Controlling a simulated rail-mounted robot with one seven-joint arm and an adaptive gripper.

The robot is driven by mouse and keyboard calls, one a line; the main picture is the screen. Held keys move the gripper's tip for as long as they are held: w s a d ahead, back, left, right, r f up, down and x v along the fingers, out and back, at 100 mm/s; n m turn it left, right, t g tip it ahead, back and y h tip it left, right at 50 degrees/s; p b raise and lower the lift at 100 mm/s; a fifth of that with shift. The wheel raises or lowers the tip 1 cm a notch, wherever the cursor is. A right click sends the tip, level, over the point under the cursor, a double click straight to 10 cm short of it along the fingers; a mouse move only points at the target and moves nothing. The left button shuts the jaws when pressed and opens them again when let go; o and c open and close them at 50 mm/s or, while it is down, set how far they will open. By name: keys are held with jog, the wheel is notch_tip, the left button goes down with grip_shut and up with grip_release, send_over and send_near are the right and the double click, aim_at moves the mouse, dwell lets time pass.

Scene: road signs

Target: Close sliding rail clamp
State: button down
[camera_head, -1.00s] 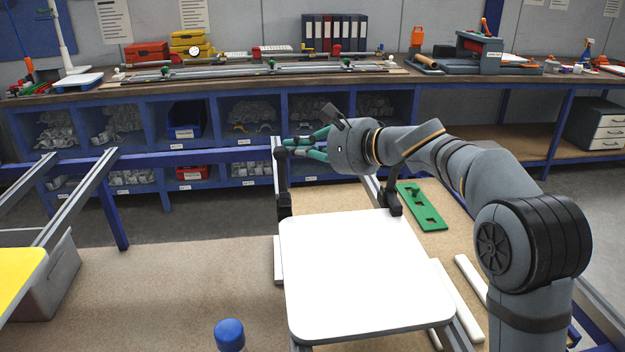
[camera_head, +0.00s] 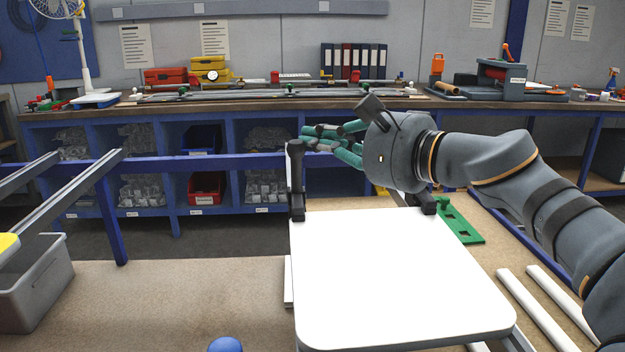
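A white sign panel (camera_head: 390,275) with rounded corners lies flat in the foreground. A black clamp (camera_head: 296,185) stands upright at its far left corner, with a knob at the top. A second, lower black clamp (camera_head: 424,203) is at its far right edge, partly hidden below my gripper. My gripper (camera_head: 306,136), with teal fingers, reaches in from the right above the panel's far edge. Its fingertips are just right of the left clamp's top in the picture. Whether they touch it, I cannot tell. The fingers overlap in this view, so their opening is unclear.
A green slotted plate (camera_head: 462,222) lies right of the panel, and white strips (camera_head: 537,308) lie nearer. A grey bin (camera_head: 35,285) is at left. A workbench (camera_head: 240,106) with rails and tools spans the back.

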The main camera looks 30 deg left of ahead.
jog(key=shift+s+f, duration=0.2)
jog(key=shift+s, duration=0.45)
jog(key=w+v, duration=0.1)
jog(key=v, duration=1.1)
jog(key=shift+d, duration=0.3)
jog(key=shift+r, duration=0.1)
jog(key=r+x, duration=0.1)
jog(key=x, duration=0.9)
jog(key=shift+s+f, duration=0.25)
jog(key=shift+f, duration=0.2)
